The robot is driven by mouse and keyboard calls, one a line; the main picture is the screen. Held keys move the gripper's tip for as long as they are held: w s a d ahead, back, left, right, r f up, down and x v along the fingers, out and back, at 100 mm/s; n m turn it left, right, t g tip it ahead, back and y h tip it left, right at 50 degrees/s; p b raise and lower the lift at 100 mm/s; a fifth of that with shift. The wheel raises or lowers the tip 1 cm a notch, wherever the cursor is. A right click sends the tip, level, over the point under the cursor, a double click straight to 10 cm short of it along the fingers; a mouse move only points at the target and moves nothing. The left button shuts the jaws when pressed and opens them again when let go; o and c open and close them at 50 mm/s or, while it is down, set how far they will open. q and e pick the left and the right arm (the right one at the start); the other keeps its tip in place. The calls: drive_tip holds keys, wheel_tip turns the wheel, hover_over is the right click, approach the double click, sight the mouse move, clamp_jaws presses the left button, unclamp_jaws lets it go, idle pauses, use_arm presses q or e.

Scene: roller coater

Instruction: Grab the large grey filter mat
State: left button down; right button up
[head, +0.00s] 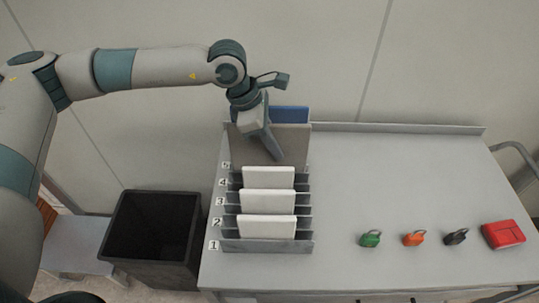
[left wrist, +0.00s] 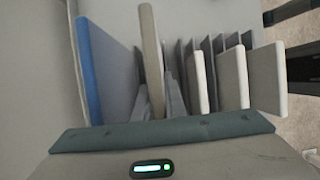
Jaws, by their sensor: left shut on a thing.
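The large grey filter mat (head: 297,142) stands upright towards the back of a slotted rack (head: 265,246), in front of a blue mat (head: 290,114). My left gripper (head: 275,152) reaches down over it from above and is shut on it. In the left wrist view the grey mat (left wrist: 152,55) is edge-on between the two fingers, with the blue mat (left wrist: 97,65) apart on the left. The mat's lower part is hidden by the rack. My right gripper is not in view.
Three smaller white mats (head: 267,202) stand in the front slots, beside number labels. A black bin (head: 152,235) is left of the table (head: 390,180). Green (head: 370,239), orange (head: 413,239) and black padlocks (head: 455,237) and a red box (head: 503,234) lie right; the table's middle is clear.

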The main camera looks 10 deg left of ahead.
sight(280, 124)
use_arm(q)
drive_tip(key=shift+r, duration=0.1)
wheel_tip(280, 124, up, 9)
drive_tip(key=shift+b, duration=1.2)
drive_tip(key=shift+r, duration=0.8)
